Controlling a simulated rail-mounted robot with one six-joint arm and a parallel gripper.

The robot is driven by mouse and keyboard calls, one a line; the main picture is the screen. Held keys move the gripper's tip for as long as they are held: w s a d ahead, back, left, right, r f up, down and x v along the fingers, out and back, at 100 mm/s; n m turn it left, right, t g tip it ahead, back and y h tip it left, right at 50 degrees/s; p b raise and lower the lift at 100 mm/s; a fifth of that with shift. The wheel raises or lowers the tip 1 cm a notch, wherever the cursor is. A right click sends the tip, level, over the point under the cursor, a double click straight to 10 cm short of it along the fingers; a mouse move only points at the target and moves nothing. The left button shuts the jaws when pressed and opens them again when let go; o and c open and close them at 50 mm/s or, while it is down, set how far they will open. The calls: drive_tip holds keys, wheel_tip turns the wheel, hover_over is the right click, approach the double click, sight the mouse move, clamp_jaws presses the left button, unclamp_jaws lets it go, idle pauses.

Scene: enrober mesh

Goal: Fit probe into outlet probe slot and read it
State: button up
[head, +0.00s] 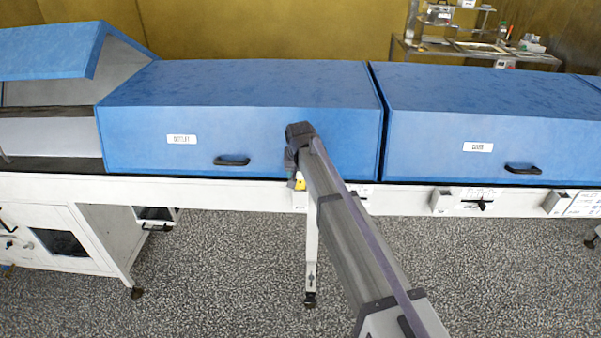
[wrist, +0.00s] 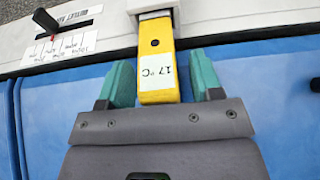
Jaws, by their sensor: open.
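The yellow probe (wrist: 157,65) shows in the wrist view with its far end in a pale slot housing (wrist: 150,4) on the white machine rail. A white panel on it reads 17 °C, upside down in this view. My gripper (wrist: 161,80) is open, with one teal finger on each side of the probe's near end and gaps visible beside it. In the head view my gripper (head: 294,170) is at the rail in front of the blue hood, and a bit of yellow probe (head: 300,183) shows below it. The probe's inserted end is hidden.
A blue hood (head: 240,85) with a black handle stands behind my gripper; another blue hood (head: 490,110) is to the right. A scale plate with a black lever (wrist: 47,22) sits beside the probe. A steel trolley (head: 480,50) stands at the back. The speckled floor in front is clear.

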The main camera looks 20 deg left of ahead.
drive_tip(key=p+v, duration=1.2)
drive_tip(key=shift+s+d+r, duration=0.1)
drive_tip(key=s+d+m+g, duration=0.1)
drive_tip(key=s+d, duration=0.3)
drive_tip(key=d, duration=0.7)
drive_tip(key=s+d+m+h, duration=0.1)
drive_tip(key=s+d, duration=0.3)
drive_tip(key=d, duration=0.7)
drive_tip(key=s+d+g, duration=0.1)
drive_tip(key=s+d, duration=0.3)
drive_tip(key=d, duration=0.6)
drive_tip(key=s+d+m, duration=0.1)
drive_tip(key=s+d, duration=1)
wheel_tip(320, 180, down, 9)
drive_tip(key=b, duration=0.8)
drive_tip(key=shift+r+g, duration=0.25)
drive_tip(key=shift+g, duration=0.15)
drive_tip(key=shift+d, duration=0.1)
idle(0.7)
